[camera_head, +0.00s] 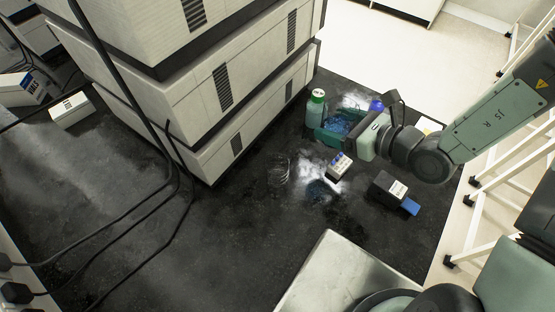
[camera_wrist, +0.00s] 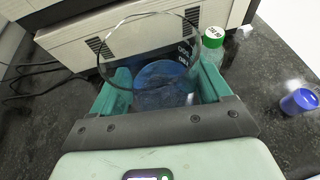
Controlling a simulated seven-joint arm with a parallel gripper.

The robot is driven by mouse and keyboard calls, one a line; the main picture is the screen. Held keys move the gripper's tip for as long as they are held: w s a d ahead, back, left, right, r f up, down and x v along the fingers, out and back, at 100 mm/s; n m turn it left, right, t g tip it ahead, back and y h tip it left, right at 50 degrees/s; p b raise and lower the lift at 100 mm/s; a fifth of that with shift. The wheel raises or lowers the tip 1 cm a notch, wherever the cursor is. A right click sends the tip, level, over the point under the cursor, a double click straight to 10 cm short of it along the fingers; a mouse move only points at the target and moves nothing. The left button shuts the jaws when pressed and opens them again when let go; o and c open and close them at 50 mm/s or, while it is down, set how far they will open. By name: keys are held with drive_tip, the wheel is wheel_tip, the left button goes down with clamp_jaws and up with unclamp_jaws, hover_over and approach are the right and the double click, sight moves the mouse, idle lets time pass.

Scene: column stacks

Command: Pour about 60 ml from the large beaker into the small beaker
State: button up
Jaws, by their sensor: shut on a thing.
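The large beaker is clear glass with blue liquid inside, and its liquid shows in the head view (camera_head: 338,122). It also shows in the wrist view (camera_wrist: 165,85), its rim wide and round in front of my gripper. My gripper (camera_head: 332,127) is shut on the large beaker, with a green finger on either side of it (camera_wrist: 165,98). In the head view, a faint, clear glass outline that looks like the small beaker (camera_head: 281,171) stands on the dark bench, left of and nearer than my gripper. Whether it holds any liquid cannot be told.
A green-capped bottle (camera_head: 317,100) stands just beyond the gripper, and a blue-capped one (camera_head: 376,105) to its right. A small labelled box (camera_head: 339,166) and a dark box (camera_head: 388,188) lie nearer. Stacked instrument units (camera_head: 230,80) rise at left.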

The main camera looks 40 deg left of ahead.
drive_tip(key=s+a+f+n+g, duration=0.2)
drive_tip(key=s+a+f+g, duration=0.15)
drive_tip(key=s, duration=0.65)
drive_tip(key=s+a+f+n+g, duration=0.2)
drive_tip(key=s+a+f, duration=0.15)
drive_tip(key=s, duration=0.55)
drive_tip(key=shift+n+g+h, duration=0.4)
drive_tip(key=shift+n+g, duration=0.15)
drive_tip(key=shift+n, duration=0.25)
drive_tip(key=s+f, duration=0.2)
drive_tip(key=f, duration=0.1)
drive_tip(key=s+f, duration=0.1)
drive_tip(key=shift+d+f, duration=0.2)
drive_tip(key=shift+d, duration=0.2)
drive_tip(key=shift+s+d+f, duration=0.15)
drive_tip(key=shift+f, duration=0.3)
drive_tip(key=shift+r, duration=0.1)
